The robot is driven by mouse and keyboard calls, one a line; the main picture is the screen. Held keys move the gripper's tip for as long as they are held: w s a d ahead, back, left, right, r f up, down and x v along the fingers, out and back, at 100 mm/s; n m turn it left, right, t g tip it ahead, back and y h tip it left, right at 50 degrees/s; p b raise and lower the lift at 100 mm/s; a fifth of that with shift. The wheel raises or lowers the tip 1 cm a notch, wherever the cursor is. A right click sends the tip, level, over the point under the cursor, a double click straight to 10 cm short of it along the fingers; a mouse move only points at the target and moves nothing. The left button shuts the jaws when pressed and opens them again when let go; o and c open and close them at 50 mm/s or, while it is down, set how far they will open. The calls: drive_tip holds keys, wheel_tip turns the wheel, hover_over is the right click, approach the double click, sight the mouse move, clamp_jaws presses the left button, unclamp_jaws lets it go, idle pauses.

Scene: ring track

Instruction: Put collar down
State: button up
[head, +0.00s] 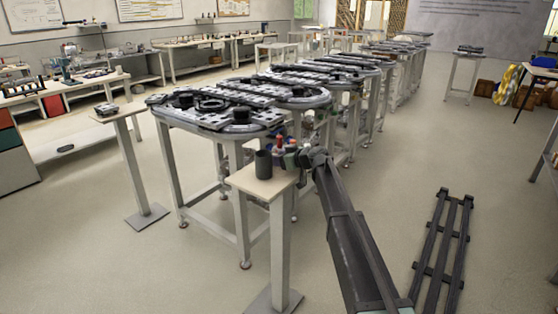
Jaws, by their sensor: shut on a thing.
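A dark grey upright cylinder, which I take to be the collar (264,164), is at the small square top of a pale pedestal (262,187) in front of the ring track. It appears to rest on that top or be just above it; I cannot tell which. My gripper (277,157) comes in from the right over the pedestal, at the collar's right side, and is shut on it. The fingers are small, and the contact is hard to see. Small red and blue parts show around the gripper.
The ring track (218,119) on its pale-legged tables runs back behind the pedestal. Another pedestal (118,112) with a small dark object stands to the left. A dark rail (443,255) lies on the floor at the right. The floor between is mostly clear.

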drive_tip(key=shift+w+a+f+b, duration=0.1)
drive_tip(key=shift+a+f+b, duration=0.05)
drive_tip(key=shift+f+b, duration=0.35)
drive_tip(key=shift+r, duration=0.2)
drive_tip(key=shift+f, duration=0.1)
drive_tip(key=o, duration=0.5)
drive_tip(key=shift+f, duration=0.1)
drive_tip(key=o, duration=0.5)
